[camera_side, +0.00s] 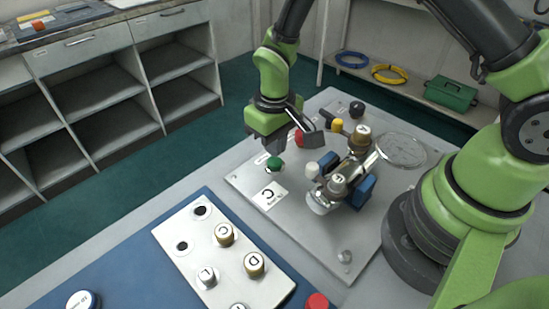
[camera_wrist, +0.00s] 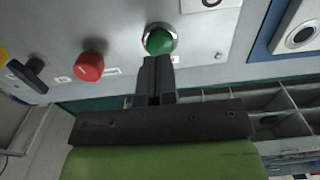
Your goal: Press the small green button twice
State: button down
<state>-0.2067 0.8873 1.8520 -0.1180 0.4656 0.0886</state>
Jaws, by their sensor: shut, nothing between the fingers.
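The small green button (camera_side: 274,163) is a round domed cap on the grey metal panel (camera_side: 245,182). In the wrist view the green button (camera_wrist: 159,40) sits in a silver ring just beyond my fingertips. My gripper (camera_side: 273,153) points down right above the button, its fingers shut with nothing between them. In the wrist view the shut dark fingers (camera_wrist: 157,62) reach up to the button's near edge and overlap it slightly. I cannot tell whether they touch it.
A red mushroom button (camera_wrist: 89,65) and a black handle (camera_wrist: 28,75) are left of the green button in the wrist view. Valves with blue parts (camera_side: 345,182) stand right of my gripper. A white block with lettered knobs (camera_side: 222,258) lies in front on a blue mat (camera_side: 130,272).

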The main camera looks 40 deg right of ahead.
aim_at(275, 160)
jog(key=shift+f, duration=1.4)
dwell(0.6)
jog(key=shift+r, duration=3.5)
jog(key=shift+f, duration=2.1)
